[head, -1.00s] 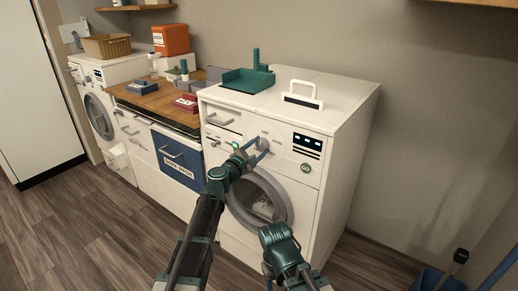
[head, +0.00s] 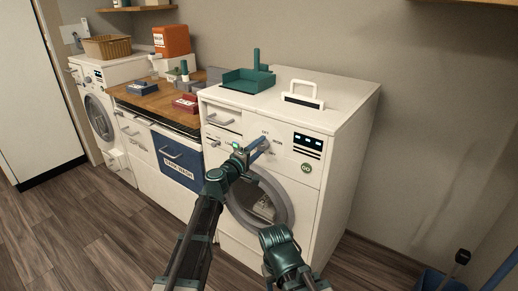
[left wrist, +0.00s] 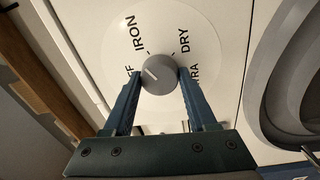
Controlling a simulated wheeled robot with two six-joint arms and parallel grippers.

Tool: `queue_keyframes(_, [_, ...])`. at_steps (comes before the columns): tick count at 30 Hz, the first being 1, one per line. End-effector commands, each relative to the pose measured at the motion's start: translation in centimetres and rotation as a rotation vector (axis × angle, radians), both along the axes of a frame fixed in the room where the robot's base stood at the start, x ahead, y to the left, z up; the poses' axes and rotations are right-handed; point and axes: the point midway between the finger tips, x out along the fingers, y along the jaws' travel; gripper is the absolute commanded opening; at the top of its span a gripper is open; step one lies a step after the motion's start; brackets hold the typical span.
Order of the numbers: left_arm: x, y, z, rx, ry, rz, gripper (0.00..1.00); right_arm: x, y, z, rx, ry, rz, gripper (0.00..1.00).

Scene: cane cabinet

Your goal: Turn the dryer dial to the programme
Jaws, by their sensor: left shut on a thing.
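The dryer (head: 330,125) is the white front-loader at the right in the head view. Its grey dial (left wrist: 158,74) sits on a round white plate with the words IRON, DRY and two partly hidden labels, ending in FF and RA. A white pointer line on the dial points up-left, toward the space between the FF label and IRON. My left gripper (left wrist: 159,75) is shut on the dial, with one blue finger on each side. In the head view my left gripper (head: 257,147) covers much of the dial. My right gripper is not in view; only part of that arm shows.
The dryer's round door (head: 285,205) is below the dial. A green tray (head: 246,80) and a white handled item (head: 301,97) stand on top. A wooden counter (head: 155,102) with boxes and a blue drawer (head: 177,161) are to the left. The floor at left is clear.

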Motion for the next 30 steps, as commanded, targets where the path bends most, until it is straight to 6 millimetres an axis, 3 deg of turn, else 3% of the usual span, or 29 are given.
queue_keyframes(12, [-0.12, -0.05, -0.04, 0.138, -0.100, -0.003, 0.02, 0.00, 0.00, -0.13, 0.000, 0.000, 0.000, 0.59])
queue_keyframes(29, [-0.14, -0.05, -0.05, 0.157, -0.113, -0.003, 0.02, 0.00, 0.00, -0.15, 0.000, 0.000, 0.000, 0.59])
queue_keyframes(30, [-0.14, -0.05, -0.05, 0.157, -0.113, -0.003, 0.65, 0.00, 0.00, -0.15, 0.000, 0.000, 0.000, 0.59])
